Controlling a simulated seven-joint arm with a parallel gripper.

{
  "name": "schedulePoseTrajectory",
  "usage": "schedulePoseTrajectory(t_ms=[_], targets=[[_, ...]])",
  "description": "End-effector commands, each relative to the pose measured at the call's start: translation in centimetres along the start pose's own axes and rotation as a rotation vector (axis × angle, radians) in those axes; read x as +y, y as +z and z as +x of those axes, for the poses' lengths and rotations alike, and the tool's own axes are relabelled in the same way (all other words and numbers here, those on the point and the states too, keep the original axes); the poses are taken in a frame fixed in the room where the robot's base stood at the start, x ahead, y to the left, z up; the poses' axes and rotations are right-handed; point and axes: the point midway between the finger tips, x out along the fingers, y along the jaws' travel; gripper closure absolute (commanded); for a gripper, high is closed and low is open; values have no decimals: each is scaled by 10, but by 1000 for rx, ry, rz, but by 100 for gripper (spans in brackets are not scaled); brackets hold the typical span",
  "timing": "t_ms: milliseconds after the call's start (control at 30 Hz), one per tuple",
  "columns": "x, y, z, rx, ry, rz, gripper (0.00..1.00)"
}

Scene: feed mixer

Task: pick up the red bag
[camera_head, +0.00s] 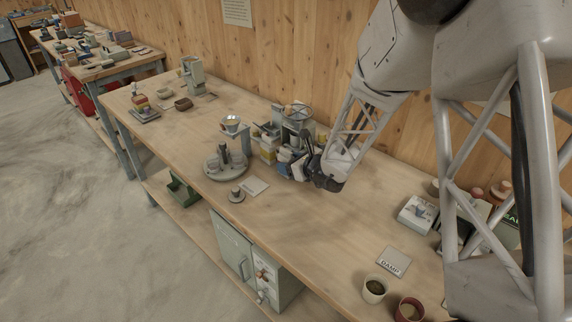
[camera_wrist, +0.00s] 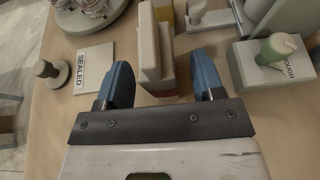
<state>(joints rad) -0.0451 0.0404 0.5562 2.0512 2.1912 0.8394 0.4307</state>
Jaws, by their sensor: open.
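My gripper (camera_head: 308,176) is low over the workbench, by a cluster of small goods in the head view. In the wrist view its two blue fingers (camera_wrist: 161,68) are spread apart. An upright pale cream block-like item (camera_wrist: 149,50) stands between them, with a gap on each side. An orange-red and yellow face (camera_wrist: 168,62) shows beside it; I cannot tell whether this belongs to the red bag. No plainly red bag stands out in either view. In the head view my gripper hides part of the cluster.
A round grey turntable (camera_head: 227,165) stands left of the cluster. A card marked SEALED (camera_wrist: 92,68) and a dark knob on a base (camera_wrist: 50,72) lie at left in the wrist view. A green-knobbed block (camera_wrist: 274,62) is at right. Bench around the DAMP card (camera_head: 394,261) is mostly clear.

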Motion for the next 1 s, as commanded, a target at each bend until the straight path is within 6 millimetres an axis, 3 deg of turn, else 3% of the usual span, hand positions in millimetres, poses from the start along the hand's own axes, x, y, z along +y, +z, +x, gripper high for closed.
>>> schedulePoseTrajectory(t_ms=[233, 800, 1000], targets=[[0, 0, 15, 0, 0, 1, 38], [0, 0, 15, 0, 0, 0, 38], [0, 0, 15, 0, 0, 0, 67]])
